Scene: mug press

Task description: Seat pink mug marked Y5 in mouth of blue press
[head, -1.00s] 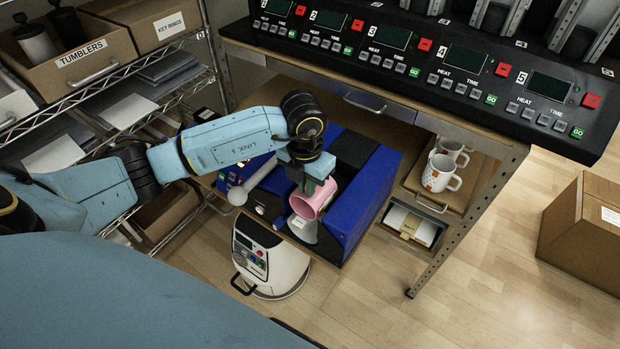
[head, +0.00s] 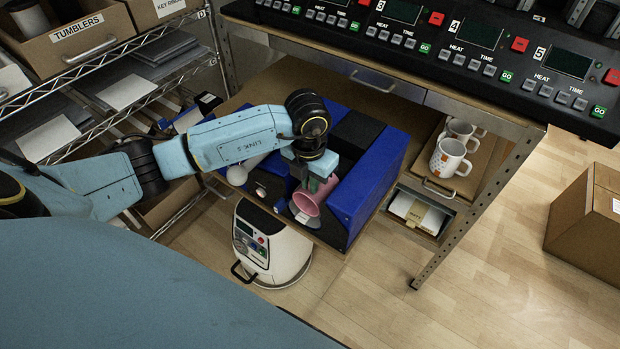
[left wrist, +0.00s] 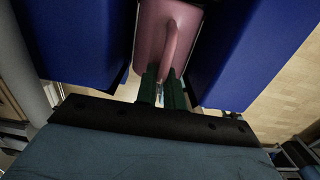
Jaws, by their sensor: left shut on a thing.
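The pink mug (head: 309,203) is at the front of the blue press (head: 366,195), its open end toward the front. In the left wrist view the mug (left wrist: 152,38) lies between two blue side walls of the press (left wrist: 245,50), its handle toward the camera. My left gripper (head: 317,184) is shut on the mug's handle; its green fingers (left wrist: 160,92) show in the left wrist view. The Y5 mark cannot be seen. How deep the mug sits in the press's mouth is hard to tell. My right gripper is not in view.
The press stands on a shelf under a control panel (head: 460,45) with numbered stations. White mugs (head: 449,157) stand on the shelf to the right. A white machine (head: 283,250) is on the floor below. A wire rack (head: 110,60) is at left, a cardboard box (head: 582,215) at right.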

